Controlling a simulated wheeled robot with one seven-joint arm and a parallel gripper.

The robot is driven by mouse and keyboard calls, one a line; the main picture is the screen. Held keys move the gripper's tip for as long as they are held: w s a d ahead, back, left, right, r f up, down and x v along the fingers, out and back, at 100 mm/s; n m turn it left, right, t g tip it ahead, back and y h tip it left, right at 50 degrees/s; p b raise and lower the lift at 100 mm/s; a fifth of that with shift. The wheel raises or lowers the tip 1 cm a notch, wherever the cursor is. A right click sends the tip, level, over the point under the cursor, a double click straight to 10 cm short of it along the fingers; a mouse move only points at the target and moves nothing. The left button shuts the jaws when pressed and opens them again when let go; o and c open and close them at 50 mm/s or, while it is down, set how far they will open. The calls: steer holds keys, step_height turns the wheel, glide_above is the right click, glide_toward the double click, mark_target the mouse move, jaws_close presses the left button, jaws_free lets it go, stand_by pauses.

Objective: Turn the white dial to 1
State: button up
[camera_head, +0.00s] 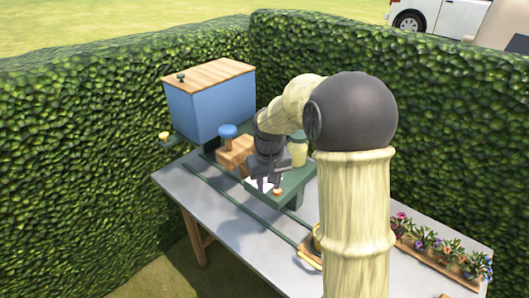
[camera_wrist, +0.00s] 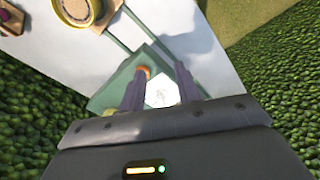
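The white dial (camera_wrist: 160,90) shows as a pale face with faint markings between my fingers in the wrist view. I cannot read its number. In the head view a white patch (camera_head: 252,184) of it shows beside and below my gripper (camera_head: 267,184), on the front of a green machine. My gripper points down at it. In the wrist view my gripper (camera_wrist: 158,92) has its two dark fingers apart, with nothing clearly held. Whether the fingers touch the dial cannot be told. A small orange knob (camera_wrist: 144,70) sits near the dial.
The green machine carries a blue box with a wooden lid (camera_head: 210,95), a wooden block with a blue knob (camera_head: 228,131) and a pale jar (camera_head: 298,152). Green rails cross the grey table (camera_head: 240,220). Hedges (camera_head: 75,150) enclose the table.

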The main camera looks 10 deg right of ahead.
steer(key=w+d+r+g+p, duration=0.1)
steer(key=w+r+p, duration=0.9)
steer(key=w+r, duration=0.1)
steer(key=shift+r+p, duration=0.4)
steer(key=shift+r, duration=0.45)
steer(key=shift+d, duration=0.1)
step_height(320, 180, down, 17)
steer(key=p, duration=0.5)
steer(key=shift+f, duration=0.2)
steer(key=shift+s, duration=0.1)
jaws_close()
